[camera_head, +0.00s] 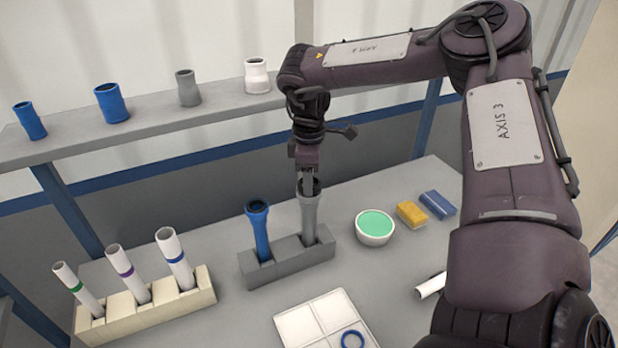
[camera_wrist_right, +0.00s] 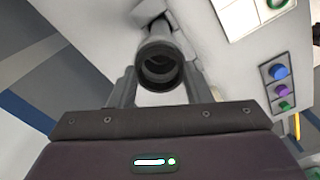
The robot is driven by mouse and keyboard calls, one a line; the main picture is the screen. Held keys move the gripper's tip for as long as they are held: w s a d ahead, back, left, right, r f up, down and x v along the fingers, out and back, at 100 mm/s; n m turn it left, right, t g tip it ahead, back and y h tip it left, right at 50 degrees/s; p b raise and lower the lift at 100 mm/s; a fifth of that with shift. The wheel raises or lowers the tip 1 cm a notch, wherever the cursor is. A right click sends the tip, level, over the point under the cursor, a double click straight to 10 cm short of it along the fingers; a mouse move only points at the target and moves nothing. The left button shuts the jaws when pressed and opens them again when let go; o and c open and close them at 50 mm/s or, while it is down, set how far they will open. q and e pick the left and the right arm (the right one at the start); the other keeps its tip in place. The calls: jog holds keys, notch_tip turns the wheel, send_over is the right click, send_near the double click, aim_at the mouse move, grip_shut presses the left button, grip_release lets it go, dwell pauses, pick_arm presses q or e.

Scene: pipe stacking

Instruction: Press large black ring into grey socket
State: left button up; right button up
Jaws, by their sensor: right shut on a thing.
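The grey socket (camera_head: 309,214) is the flared top of a grey pipe standing upright in the right slot of a grey holder (camera_head: 290,265). My right gripper (camera_head: 308,184) is directly above it, pointing down, with its fingertips at the rim. A dark ring (camera_head: 316,187) shows at the mouth of the socket, between the fingers. In the right wrist view the large black ring (camera_wrist_right: 160,66) sits at the open mouth, with a finger on each side; I cannot tell how deep it is seated. My left gripper is not in view.
A blue pipe (camera_head: 258,230) stands left of the grey one. A cream rack (camera_head: 130,310) with white banded pipes is at the left. A bowl of green (camera_head: 375,226), yellow (camera_head: 411,214) and blue (camera_head: 437,204) blocks, and a white tray (camera_head: 300,328) with a blue ring lie right and in front.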

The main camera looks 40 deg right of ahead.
jog(key=shift+f+b, duration=0.15)
jog(key=shift+b, duration=0.2)
dwell(0.4)
jog(key=o, duration=1.4)
jog(key=shift+o, duration=0.2)
notch_tip(320, 180, up, 7)
jog(key=p, duration=0.3)
jog(key=shift+p, duration=0.4)
jog(key=shift+c, duration=0.3)
